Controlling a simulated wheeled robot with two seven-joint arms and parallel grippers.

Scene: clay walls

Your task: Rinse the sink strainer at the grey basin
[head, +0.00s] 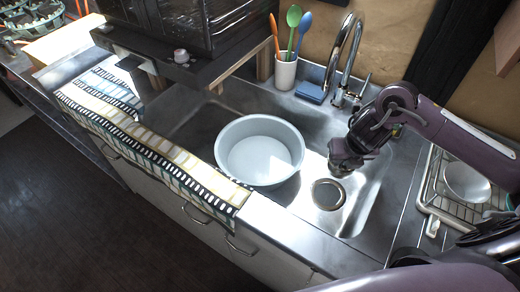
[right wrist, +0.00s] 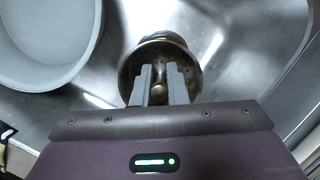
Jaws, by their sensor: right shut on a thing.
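The sink strainer (right wrist: 134,72) is a dark bronze round dish with a small knob. My right gripper (right wrist: 160,88) is shut on the knob, with one grey finger on each side. In the head view my right gripper (head: 345,165) is over the right part of the steel sink, right of the grey basin and close to the drain (head: 328,194). The strainer is hard to tell from the dark gripper there. The grey basin (head: 228,141) is a round pale tub standing in the sink; it also shows in the right wrist view (right wrist: 82,62). My left gripper is out of view.
A chrome tap (head: 345,45) rises behind the sink. A cup (head: 286,72) with coloured utensils and a blue sponge (head: 309,92) stand at the back. A dish rack (head: 433,205) with a bowl is at the right. A patterned cloth (head: 150,140) covers the front left counter edge.

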